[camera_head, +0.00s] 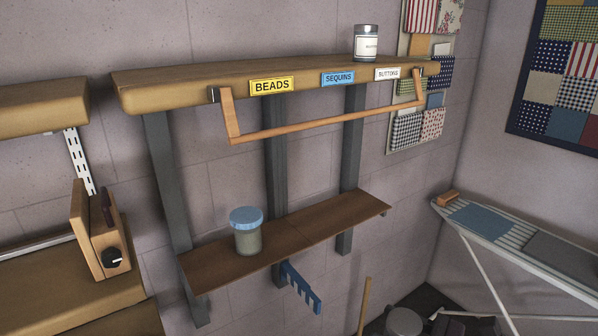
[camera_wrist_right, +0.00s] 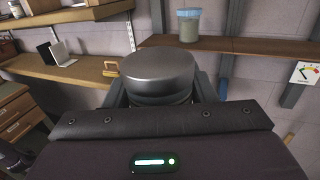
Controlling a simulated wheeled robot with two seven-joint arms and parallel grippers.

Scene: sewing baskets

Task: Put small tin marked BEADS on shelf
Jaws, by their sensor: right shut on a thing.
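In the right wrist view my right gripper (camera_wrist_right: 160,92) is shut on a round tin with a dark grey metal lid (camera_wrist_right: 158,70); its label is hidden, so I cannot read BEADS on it. The tin looks upright. The upper wooden shelf (camera_head: 180,83) crosses the head view. Its front edge carries a yellow BEADS tag (camera_head: 271,86) at left, a blue SEQUINS tag (camera_head: 338,78) and a white BUTTONS tag (camera_head: 387,73). The shelf top above the BEADS tag is bare. My grippers do not show in the head view.
A wooden rail (camera_head: 330,126) hangs in front of the upper shelf. A tin with a white label (camera_head: 367,47) stands at the shelf's right. A blue-lidded jar (camera_head: 247,238) stands on the lower shelf (camera_head: 310,228); a blue hook rack (camera_head: 301,287) hangs below.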

